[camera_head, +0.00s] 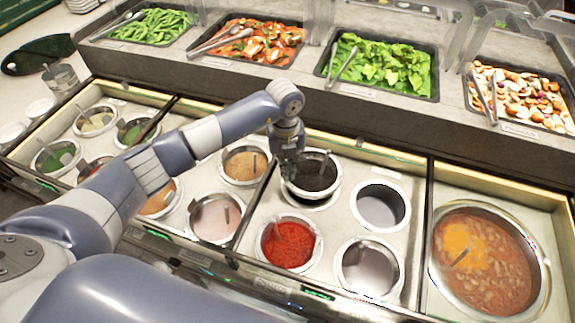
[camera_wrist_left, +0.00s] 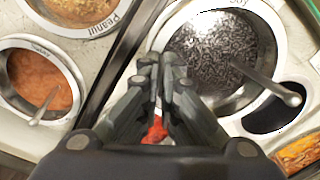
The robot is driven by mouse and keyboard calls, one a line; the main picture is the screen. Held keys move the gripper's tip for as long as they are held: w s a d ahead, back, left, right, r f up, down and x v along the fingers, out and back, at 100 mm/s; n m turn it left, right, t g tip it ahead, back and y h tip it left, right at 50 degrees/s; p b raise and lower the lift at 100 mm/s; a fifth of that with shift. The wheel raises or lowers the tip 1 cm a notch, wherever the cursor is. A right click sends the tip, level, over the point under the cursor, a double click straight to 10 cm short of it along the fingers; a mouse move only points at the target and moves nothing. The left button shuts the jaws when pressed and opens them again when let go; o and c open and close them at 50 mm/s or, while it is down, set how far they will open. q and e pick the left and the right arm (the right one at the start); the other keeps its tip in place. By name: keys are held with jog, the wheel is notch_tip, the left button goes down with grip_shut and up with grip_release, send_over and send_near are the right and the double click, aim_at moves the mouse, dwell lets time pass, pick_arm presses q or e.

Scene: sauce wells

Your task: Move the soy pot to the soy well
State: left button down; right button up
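The soy pot (camera_head: 318,176) is a round metal pot with dark contents and a ladle. It is at the well ring marked "Soy" (camera_wrist_left: 262,12) and covers much of it; whether it is fully seated I cannot tell. In the left wrist view the pot (camera_wrist_left: 215,50) fills the top middle, its ladle handle pointing right. My left gripper (camera_head: 291,172) is at the pot's left rim. Its fingertips (camera_wrist_left: 162,62) are close together and look shut on the thin rim; they hide part of it. My right gripper is not in view.
An empty-looking well (camera_head: 380,206) is right of the soy pot, with a pale-bottomed well (camera_head: 369,268) below it. A red sauce pot (camera_head: 288,244) is in front, a tan pot (camera_head: 245,165) left, and a large soup pot (camera_head: 487,258) far right. Food trays (camera_head: 378,64) line the back.

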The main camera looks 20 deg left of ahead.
pick_arm(q)
jog(key=shift+w+f+b, duration=0.1)
jog(key=shift+f+b, duration=1.4)
jog(key=shift+f, duration=1)
jog(key=c, duration=1.7)
grip_release()
jog(key=shift+d, duration=0.1)
jog(key=shift+f+b, duration=0.15)
jog(key=shift+b, duration=0.15)
